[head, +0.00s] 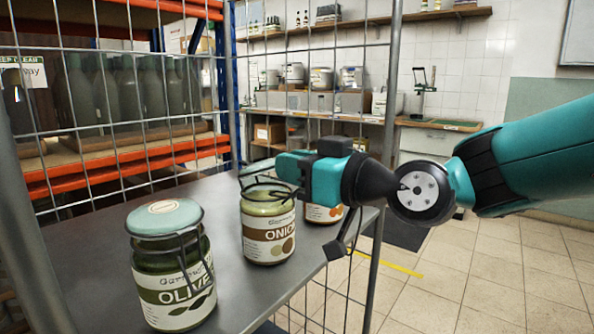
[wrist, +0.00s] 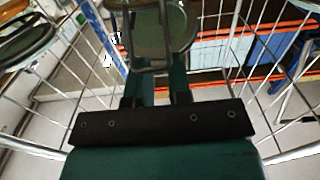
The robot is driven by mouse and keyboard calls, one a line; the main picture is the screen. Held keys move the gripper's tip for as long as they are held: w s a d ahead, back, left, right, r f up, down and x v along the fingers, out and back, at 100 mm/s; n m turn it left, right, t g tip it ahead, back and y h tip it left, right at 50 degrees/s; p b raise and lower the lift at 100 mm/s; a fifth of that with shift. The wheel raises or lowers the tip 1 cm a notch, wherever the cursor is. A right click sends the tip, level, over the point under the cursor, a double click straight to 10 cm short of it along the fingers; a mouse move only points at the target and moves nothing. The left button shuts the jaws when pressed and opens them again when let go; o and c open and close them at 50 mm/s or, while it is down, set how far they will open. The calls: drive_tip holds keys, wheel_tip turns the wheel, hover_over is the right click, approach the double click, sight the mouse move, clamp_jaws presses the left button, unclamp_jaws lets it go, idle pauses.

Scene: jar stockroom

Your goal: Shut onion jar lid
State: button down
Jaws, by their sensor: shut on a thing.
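The onion jar (head: 266,238), glass with a white and brown label, stands upright in the middle of the grey shelf. Its teal lid (head: 256,168) appears raised at the back, above the jar's rim and wire clamp. My gripper (head: 287,170) reaches in from the right at lid height, with its jaws shut at the lid and hiding part of it. In the wrist view a green disc, seemingly the lid (wrist: 165,30), lies just beyond the teal fingers (wrist: 158,92) with wire across it. The exact contact of the fingers is hard to see.
An olive jar (head: 172,275) with its lid down stands at the front left. Wire mesh (head: 100,165) borders the shelf (head: 222,200). Open tiled floor lies right.

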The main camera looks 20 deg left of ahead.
drive_tip(key=c, duration=1)
unclamp_jaws()
drive_tip(key=shift+c, duration=0.2)
drive_tip(key=shift+d, duration=0.1)
drive_tip(key=b+v, duration=0.2)
drive_tip(key=v, duration=1.5)
drive_tip(key=shift+d, duration=0.15)
